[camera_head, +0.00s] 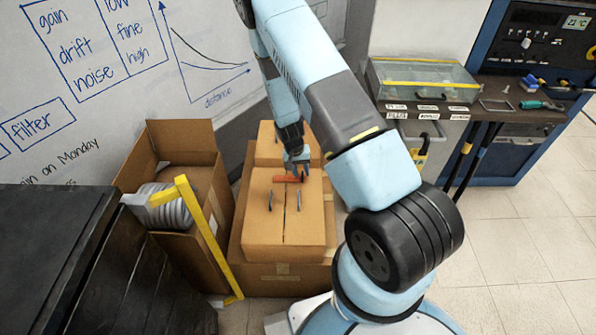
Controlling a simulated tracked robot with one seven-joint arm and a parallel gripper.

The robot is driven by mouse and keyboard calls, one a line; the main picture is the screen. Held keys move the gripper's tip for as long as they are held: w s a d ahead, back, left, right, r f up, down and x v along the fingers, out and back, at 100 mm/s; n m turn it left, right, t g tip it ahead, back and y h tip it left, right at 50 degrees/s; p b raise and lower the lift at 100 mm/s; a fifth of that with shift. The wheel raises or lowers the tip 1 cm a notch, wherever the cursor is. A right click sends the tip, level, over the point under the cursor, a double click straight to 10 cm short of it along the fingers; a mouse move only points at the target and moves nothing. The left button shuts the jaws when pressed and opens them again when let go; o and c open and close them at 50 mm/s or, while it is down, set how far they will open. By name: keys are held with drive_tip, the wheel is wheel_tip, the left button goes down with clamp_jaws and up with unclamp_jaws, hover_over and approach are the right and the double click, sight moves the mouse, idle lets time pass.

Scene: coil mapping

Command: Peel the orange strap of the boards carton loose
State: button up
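A closed brown carton (262,226) sits on top of a larger carton (285,284). A short orange strap (286,179) lies across the top of the upper carton, near its far edge. Two small dark strips (270,201) stand out on the carton top nearer to me. My gripper (297,170) is pointed down at the strap from above, right at it. Its fingers are small and dark here, so I cannot tell whether they are open or shut, or whether they touch the strap.
An open carton (190,140) with a grey coiled hose (165,208) stands to the left, with a yellow bar (205,235) leaning across it. A black case (140,285) fills the lower left. A workbench (480,117) stands at the right. The tiled floor (520,225) is clear.

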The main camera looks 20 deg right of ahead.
drive_tip(key=shift+c, duration=0.4)
clamp_jaws()
drive_tip(key=shift+a, duration=0.15)
idle(0.6)
